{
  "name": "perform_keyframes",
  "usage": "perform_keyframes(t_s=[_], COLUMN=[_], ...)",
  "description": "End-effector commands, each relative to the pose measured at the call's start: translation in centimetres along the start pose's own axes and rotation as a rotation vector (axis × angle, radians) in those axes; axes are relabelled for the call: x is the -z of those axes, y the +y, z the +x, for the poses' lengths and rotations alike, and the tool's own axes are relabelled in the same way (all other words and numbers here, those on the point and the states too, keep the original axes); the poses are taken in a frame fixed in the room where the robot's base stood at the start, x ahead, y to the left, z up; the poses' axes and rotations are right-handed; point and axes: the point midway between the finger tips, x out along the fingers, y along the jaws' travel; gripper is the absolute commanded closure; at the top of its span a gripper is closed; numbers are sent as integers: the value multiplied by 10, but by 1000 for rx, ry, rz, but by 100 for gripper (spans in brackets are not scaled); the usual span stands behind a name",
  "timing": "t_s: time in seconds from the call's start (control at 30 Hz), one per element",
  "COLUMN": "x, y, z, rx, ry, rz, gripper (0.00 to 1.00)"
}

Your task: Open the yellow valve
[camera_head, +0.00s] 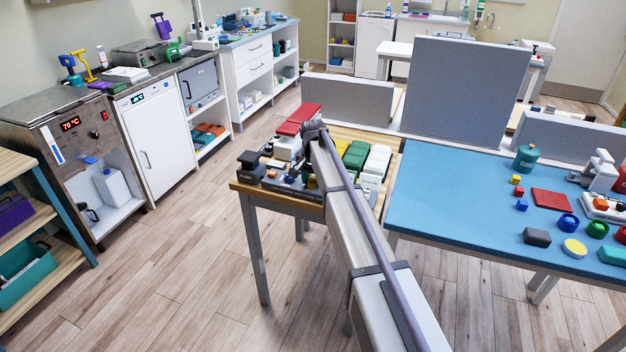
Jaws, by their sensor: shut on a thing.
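My arm reaches away from me to the wooden table (250,187), and its end bends down over a low dark device with small parts (284,183). My gripper (311,174) is small and partly hidden beside the arm. It is shut at a small yellow patch, which appears to be the yellow valve (312,183). The fingertips and the valve's turn angle are too small to tell. An orange knob (272,175) sits to the left on the same device.
A black box (249,166), red pads (298,118), green pads (356,155) and white blocks (376,163) crowd around the gripper. Grey partitions (466,90) stand behind. A blue table (450,190) with small coloured objects is on the right. The floor at left is clear.

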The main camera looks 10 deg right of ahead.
Motion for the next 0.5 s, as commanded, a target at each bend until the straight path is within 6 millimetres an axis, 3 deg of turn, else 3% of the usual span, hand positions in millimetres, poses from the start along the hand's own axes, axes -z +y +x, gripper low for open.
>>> perform_keyframes(t_s=[0.5], x=[0], y=[0], z=[0], rx=[0], ry=[0], rz=[-490], gripper=[84])
